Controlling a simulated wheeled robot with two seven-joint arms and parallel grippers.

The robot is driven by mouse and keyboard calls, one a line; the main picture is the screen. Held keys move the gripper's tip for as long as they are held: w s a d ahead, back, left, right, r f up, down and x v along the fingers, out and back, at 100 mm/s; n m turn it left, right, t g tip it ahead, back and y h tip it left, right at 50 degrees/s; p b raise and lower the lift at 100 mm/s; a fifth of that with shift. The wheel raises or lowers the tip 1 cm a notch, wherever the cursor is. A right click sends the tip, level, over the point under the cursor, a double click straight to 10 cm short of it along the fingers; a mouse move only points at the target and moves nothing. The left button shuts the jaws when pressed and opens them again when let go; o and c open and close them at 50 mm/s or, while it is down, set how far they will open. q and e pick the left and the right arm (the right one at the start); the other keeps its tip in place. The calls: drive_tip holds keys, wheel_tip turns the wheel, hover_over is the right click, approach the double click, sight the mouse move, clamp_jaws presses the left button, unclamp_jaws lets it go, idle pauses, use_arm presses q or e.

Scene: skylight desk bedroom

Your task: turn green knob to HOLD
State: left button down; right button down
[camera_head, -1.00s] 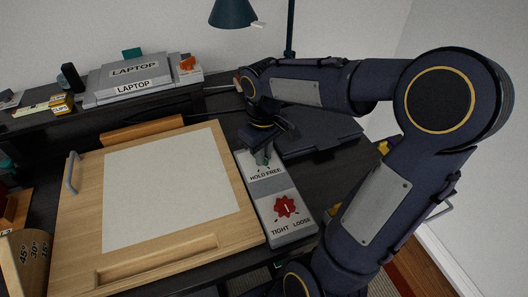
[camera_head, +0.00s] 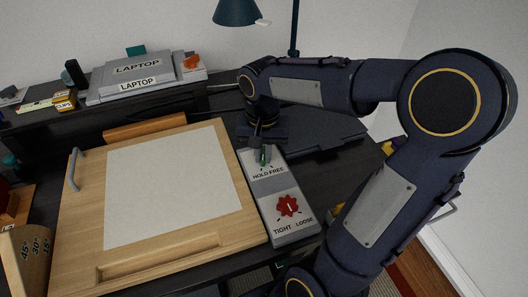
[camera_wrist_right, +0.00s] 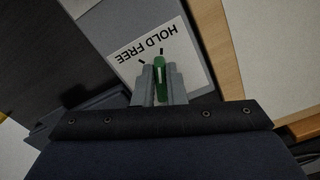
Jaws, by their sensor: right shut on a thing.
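The green knob (camera_head: 264,154) is at the far end of a grey control box (camera_head: 274,184), beside the drawing board. The label below it reads HOLD on the left and FREE on the right. In the right wrist view the green knob (camera_wrist_right: 160,80) sits between the two grey fingers of my right gripper (camera_wrist_right: 159,84), which is shut on it. In the head view my right gripper (camera_head: 260,153) comes down over the knob from behind and partly hides it. Which label the knob points at is hard to tell. My left gripper is not in view.
A red knob (camera_head: 288,205) marked TIGHT and LOOSE is at the near end of the box. The drawing board (camera_head: 80,215) with a white sheet fills the desk to the left. A dark flat item (camera_head: 330,140) lies right of the box. A lamp (camera_head: 235,12) stands behind.

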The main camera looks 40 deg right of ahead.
sight(262, 157)
drive_tip(key=shift+w+m, duration=0.1)
drive_tip(key=shift+m, duration=0.5)
drive_tip(key=c, duration=1.5)
unclamp_jaws()
wheel_tip(262, 157, up, 8)
drive_tip(key=shift+f, duration=0.1)
